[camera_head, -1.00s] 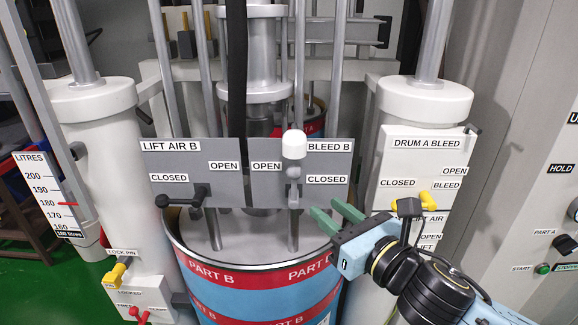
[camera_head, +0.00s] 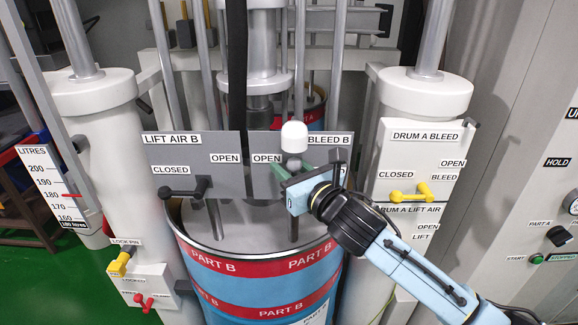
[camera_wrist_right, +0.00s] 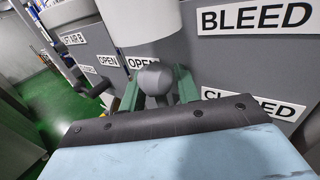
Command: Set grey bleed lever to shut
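The grey bleed lever shows as a round grey knob (camera_head: 294,164) on the BLEED B panel (camera_head: 262,181), just under a white cap (camera_head: 294,137). It sits right of the OPEN label. The CLOSED label is hidden behind my gripper in the head view but partly shows in the right wrist view. My right gripper (camera_head: 293,170) is at the panel, coming from the lower right. In the right wrist view its green fingers (camera_wrist_right: 158,88) stand on either side of the grey knob (camera_wrist_right: 154,79), close to it; contact is not clear. My left gripper is not in view.
A black lever (camera_head: 185,190) is on the LIFT AIR B panel to the left. Yellow levers (camera_head: 411,193) are on the white column at right. The blue and red PART B drum (camera_head: 262,263) stands below. Upright rods rise behind the panels.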

